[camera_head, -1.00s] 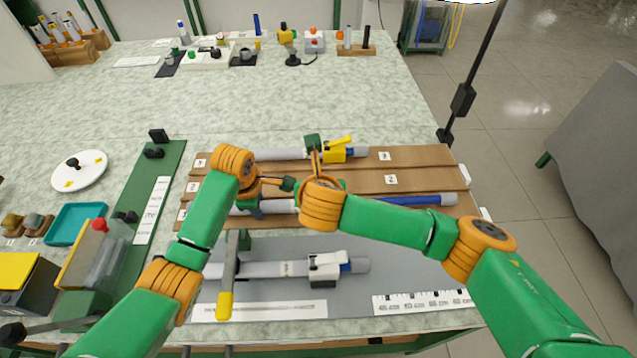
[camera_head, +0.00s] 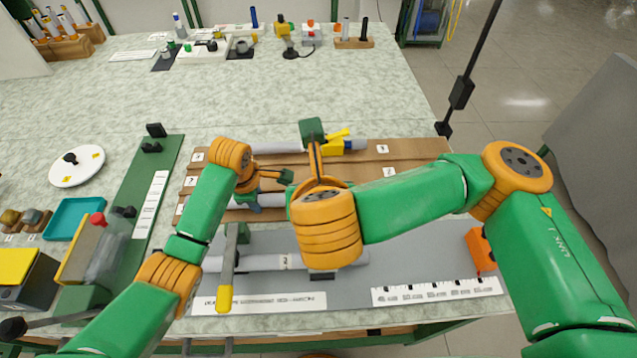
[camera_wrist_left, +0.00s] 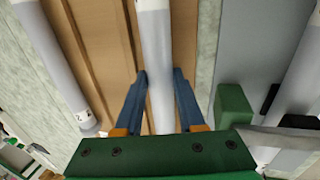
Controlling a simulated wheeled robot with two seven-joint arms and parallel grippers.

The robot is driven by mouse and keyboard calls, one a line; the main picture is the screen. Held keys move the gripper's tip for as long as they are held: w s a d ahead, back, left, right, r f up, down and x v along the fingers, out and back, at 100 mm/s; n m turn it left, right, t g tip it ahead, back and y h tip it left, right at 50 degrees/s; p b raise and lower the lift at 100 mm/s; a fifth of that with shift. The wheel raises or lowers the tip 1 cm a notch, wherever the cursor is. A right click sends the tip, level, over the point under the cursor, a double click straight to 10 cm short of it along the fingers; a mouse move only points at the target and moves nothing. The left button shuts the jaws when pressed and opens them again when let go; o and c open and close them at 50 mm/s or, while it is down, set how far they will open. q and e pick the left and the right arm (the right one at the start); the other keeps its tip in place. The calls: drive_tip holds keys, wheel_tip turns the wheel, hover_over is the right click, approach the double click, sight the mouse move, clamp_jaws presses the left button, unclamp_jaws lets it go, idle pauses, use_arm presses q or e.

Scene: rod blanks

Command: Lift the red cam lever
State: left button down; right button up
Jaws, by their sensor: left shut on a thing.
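No red cam lever can be made out clearly in these views. My left gripper (camera_head: 250,203) is shut on a grey rod (camera_head: 272,201) at the front of the brown board. In the left wrist view its two blue fingers (camera_wrist_left: 160,90) stand on either side of this rod (camera_wrist_left: 157,60). My right wrist covers the middle of the grey mat (camera_head: 400,272), and the right gripper's fingers are hidden behind it. A second rod (camera_head: 260,262) lies on this mat, its right part and its clamp mostly hidden.
An orange-red block (camera_head: 480,250) stands at the mat's right edge. A ruler strip (camera_head: 436,291) lies in front of it. The table behind the board is largely clear up to several fixtures.

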use_arm(q)
drive_tip(key=shift+c, duration=2.2)
unclamp_jaws()
drive_tip(key=shift+r, duration=0.1)
